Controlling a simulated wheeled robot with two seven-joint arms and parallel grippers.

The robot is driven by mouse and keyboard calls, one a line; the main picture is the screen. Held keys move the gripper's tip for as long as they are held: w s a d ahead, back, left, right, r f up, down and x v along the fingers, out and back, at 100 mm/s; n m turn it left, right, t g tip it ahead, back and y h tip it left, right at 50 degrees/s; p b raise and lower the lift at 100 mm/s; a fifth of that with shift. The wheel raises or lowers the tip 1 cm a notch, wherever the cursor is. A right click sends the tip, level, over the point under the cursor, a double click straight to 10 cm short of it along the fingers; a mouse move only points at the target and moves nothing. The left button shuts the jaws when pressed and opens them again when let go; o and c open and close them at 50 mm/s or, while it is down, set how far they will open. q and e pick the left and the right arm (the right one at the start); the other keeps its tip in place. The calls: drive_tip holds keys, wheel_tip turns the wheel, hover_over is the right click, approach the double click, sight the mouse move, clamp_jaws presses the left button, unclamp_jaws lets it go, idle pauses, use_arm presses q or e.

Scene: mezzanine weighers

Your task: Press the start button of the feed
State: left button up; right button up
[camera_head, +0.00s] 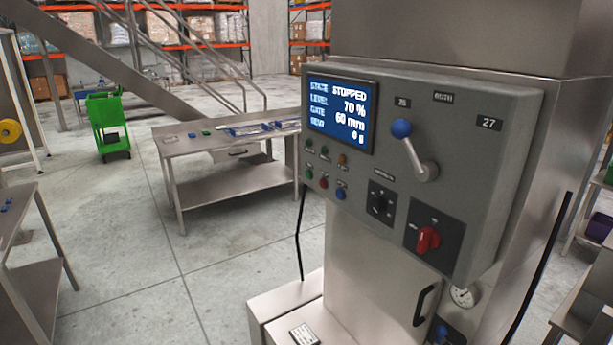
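A grey control panel (470,110) is mounted on a steel cabinet at the right of the head view. Its screen (340,112) reads STOPPED, 70 %, 60 mm and 0 g. Below the screen sit small round buttons: a green button (309,174), a red button (323,182) and a blue button (341,193). Small lamps (325,151) sit in a row above them. The button labels are too small to read. A blue-knobbed lever (414,150), a black selector (380,204) and a red rotary switch (428,240) are to the right. Neither gripper shows.
A steel table (225,140) with small blue and green items stands behind, left of the panel. A green cart (108,125) is farther back. Another steel table (35,290) is at the left edge. A gauge (464,296) is below the panel. The floor (150,270) between is clear.

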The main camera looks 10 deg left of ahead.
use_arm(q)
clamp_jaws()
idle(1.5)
